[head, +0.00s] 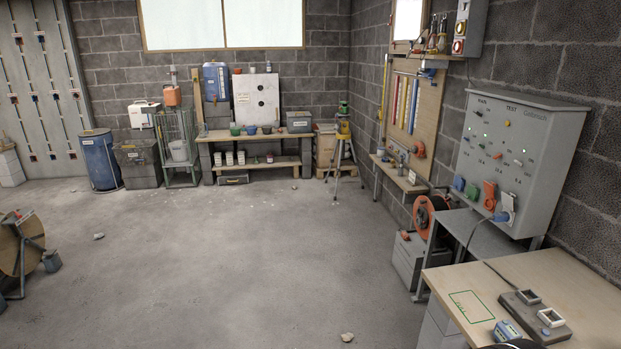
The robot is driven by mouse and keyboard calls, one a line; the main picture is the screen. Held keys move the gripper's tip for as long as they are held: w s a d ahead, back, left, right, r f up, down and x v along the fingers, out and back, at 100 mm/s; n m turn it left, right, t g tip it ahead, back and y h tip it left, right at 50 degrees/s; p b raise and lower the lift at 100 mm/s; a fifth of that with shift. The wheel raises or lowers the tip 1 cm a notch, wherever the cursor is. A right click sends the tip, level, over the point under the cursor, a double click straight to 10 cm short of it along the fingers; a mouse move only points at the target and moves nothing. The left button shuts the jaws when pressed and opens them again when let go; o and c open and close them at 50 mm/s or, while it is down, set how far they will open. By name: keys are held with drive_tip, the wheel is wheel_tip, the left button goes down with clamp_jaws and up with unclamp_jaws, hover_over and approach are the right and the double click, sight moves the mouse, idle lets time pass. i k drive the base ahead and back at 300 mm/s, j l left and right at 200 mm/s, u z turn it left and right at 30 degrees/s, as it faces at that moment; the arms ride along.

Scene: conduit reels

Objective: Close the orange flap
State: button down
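The orange flap (490,189) is on a socket in the lower row of the grey test panel (520,150), on the right wall.
A wooden-topped bench (545,278) stands below and in front of the panel, with a dark block and a blue device (507,331) on it. A grey stand and an orange cable reel (430,214) are left of it. The concrete floor (220,250) is mostly clear.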

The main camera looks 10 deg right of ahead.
sight(488, 189)
drive_tip(key=i, duration=1.95)
drive_tip(key=i+z, duration=0.4)
drive_tip(key=i+j+z, duration=0.1)
drive_tip(key=i+z, duration=0.3)
drive_tip(key=i+j+z, duration=0.2)
drive_tip(key=i+z, duration=0.25)
drive_tip(key=i+j+z, duration=0.4)
drive_tip(key=i+z, duration=0.2)
drive_tip(key=z, duration=0.3)
drive_tip(key=i+j+z, duration=0.1)
drive_tip(key=z, duration=0.35)
drive_tip(key=i+j+z, duration=0.25)
drive_tip(key=z, duration=0.25)
drive_tip(key=i+j+z, duration=0.2)
drive_tip(key=z, duration=0.3)
